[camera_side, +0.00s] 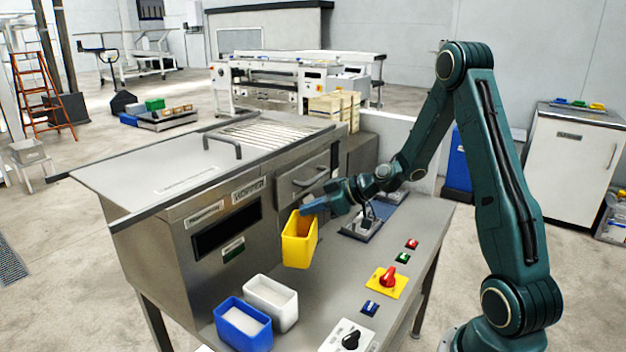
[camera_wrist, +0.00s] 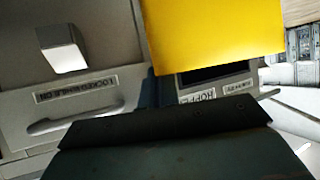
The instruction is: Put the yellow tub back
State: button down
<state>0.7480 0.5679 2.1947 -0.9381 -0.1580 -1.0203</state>
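The yellow tub (camera_side: 299,240) hangs tilted in front of the steel hopper cabinet, above the bench top, in the side view. My gripper (camera_side: 308,209) is at the tub's upper rim and appears shut on it; the fingertips are partly hidden by the tub wall. In the wrist view the yellow tub (camera_wrist: 214,38) fills the top centre, just beyond the dark edge of my gripper. A white tub (camera_side: 271,302) and a blue tub (camera_side: 242,325) stand side by side on the bench at the front left, both with pale contents.
The bench holds a red knob on a yellow plate (camera_side: 387,282), small red, green and blue buttons, a black knob (camera_side: 350,340) and a lever (camera_side: 366,217). A drawer with a handle (camera_side: 309,177) is behind the tub. Bench surface right of the white tub is clear.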

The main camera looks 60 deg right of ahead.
notch_tip(320, 180, down, 9)
jog(key=shift+r, duration=0.2)
dwell(0.3)
jog(key=shift+f, duration=1.9)
jog(key=c, duration=1.6)
grip_release()
jog(key=shift+f, duration=0.1)
jog(key=shift+c, duration=0.2)
jog(key=shift+s+d+r, duration=0.1)
jog(key=shift+r, duration=0.1)
jog(key=v, duration=1.1)
jog(key=shift+s+r, duration=0.2)
jog(key=shift+s, duration=0.15)
